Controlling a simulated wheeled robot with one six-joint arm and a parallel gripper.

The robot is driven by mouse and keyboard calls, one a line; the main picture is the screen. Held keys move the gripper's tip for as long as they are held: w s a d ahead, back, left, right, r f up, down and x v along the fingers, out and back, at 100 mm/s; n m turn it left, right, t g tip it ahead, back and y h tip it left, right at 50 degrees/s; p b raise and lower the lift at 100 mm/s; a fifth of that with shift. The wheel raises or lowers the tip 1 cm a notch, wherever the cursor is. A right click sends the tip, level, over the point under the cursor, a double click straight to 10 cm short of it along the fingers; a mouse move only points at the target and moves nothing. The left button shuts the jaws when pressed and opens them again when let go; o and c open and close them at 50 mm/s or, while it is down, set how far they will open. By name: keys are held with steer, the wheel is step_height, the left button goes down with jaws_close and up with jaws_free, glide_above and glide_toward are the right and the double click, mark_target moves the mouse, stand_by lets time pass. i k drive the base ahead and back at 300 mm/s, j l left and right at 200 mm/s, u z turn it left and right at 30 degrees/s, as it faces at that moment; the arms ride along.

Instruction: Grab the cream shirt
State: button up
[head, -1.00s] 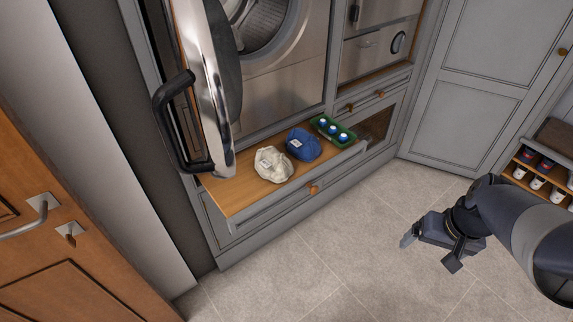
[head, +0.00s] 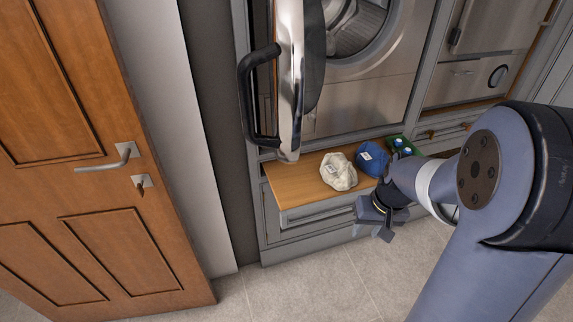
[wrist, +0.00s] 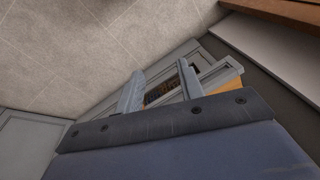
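The cream shirt (head: 338,171) is a crumpled bundle with a small pale label, on the wooden pull-out shelf (head: 291,182) below the washing machine. A blue folded cloth (head: 371,158) lies just right of it. My gripper (head: 374,222) is in front of the shelf, below and right of the cream shirt in the picture, and apart from it. In the wrist view the two fingers (wrist: 160,88) stand apart with nothing between them. The shirt does not show in the wrist view.
A green tray (head: 400,143) with blue-topped items sits right of the blue cloth, partly hidden by my arm. The open washer door (head: 291,80) hangs over the shelf's left end. A wooden door (head: 90,170) stands at the left. The floor (head: 315,285) in front is clear.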

mark_target(337, 172)
steer(key=i+l+u, duration=0.35)
steer(key=i+l, duration=0.15)
steer(key=i+l+u, duration=0.35)
steer(key=i+l, duration=0.2)
steer(key=l, duration=0.1)
